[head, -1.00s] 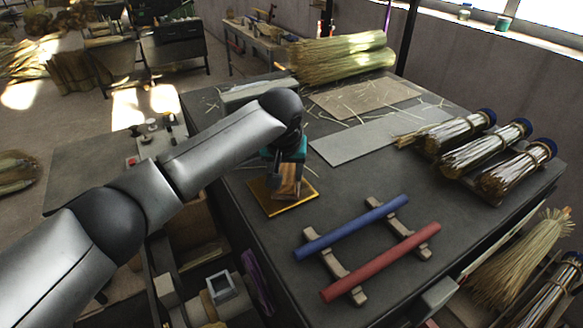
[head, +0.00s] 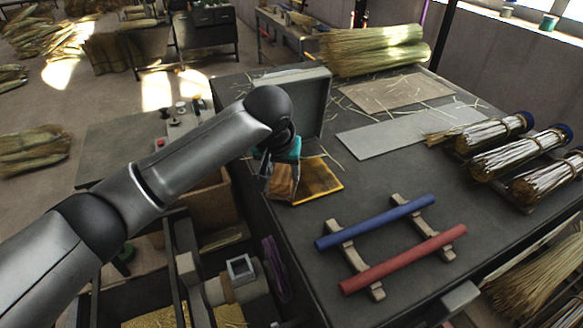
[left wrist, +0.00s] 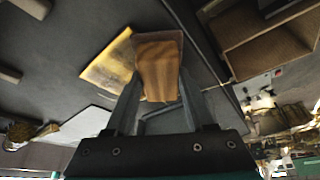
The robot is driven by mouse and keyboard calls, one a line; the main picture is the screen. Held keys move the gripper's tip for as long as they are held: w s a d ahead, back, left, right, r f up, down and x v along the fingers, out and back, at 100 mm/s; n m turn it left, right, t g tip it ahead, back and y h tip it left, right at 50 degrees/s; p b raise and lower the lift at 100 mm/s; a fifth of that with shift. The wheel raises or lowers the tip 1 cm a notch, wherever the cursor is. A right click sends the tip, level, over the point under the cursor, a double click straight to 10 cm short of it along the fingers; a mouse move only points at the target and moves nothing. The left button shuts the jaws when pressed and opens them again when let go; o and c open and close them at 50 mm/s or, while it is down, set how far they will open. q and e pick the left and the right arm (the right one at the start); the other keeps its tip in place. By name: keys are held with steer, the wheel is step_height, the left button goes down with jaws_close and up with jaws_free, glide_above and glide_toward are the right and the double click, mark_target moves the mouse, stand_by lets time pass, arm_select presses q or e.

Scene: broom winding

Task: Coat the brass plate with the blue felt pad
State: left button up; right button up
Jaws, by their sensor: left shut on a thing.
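The brass plate (head: 322,180) lies flat near the left edge of the dark bench; its middle looks brownish, with a brighter yellow border. It also shows in the left wrist view (left wrist: 108,64), partly behind the held block. My left gripper (head: 276,174) is shut on a brown wooden block (left wrist: 158,62), which I take for the back of the felt pad. The block is over or beside the plate's left side; I cannot tell whether it touches. No blue felt face shows; the underside is hidden. My right gripper is not in view.
A blue rod (head: 375,222) and a red rod (head: 403,259) lie on wooden rests at the front. A grey box (head: 312,100) stands behind the plate. Tied bundles (head: 510,150) lie at the right. A pale sheet (head: 405,131) lies flat behind the rods.

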arm_select(q)
steer(key=shift+w+a, duration=0.5)
steer(key=shift+w, duration=0.25)
steer(key=shift+w+d, duration=0.1)
steer(key=shift+w, duration=0.05)
steer(key=shift+w+d, duration=0.35)
steer(key=shift+d, duration=0.55)
steer(key=shift+w+d, duration=0.3)
steer(key=shift+d, duration=0.6)
steer(key=shift+w+d, duration=0.35)
steer(key=shift+d, duration=0.55)
steer(key=shift+w+d, duration=0.4)
steer(key=shift+d, duration=0.45)
steer(key=shift+w+d+b, duration=0.25)
steer(key=shift+d+b, duration=0.15)
steer(key=shift+d, duration=0.2)
steer(key=shift+w+d+b, duration=0.25)
steer(key=shift+d+b, duration=0.2)
steer(key=shift+d, duration=0.15)
steer(key=shift+w+d+b, duration=0.25)
steer(key=shift+d+b, duration=0.15)
steer(key=shift+d, duration=0.2)
steer(key=shift+r, duration=0.1)
steer(key=shift+r, duration=0.1)
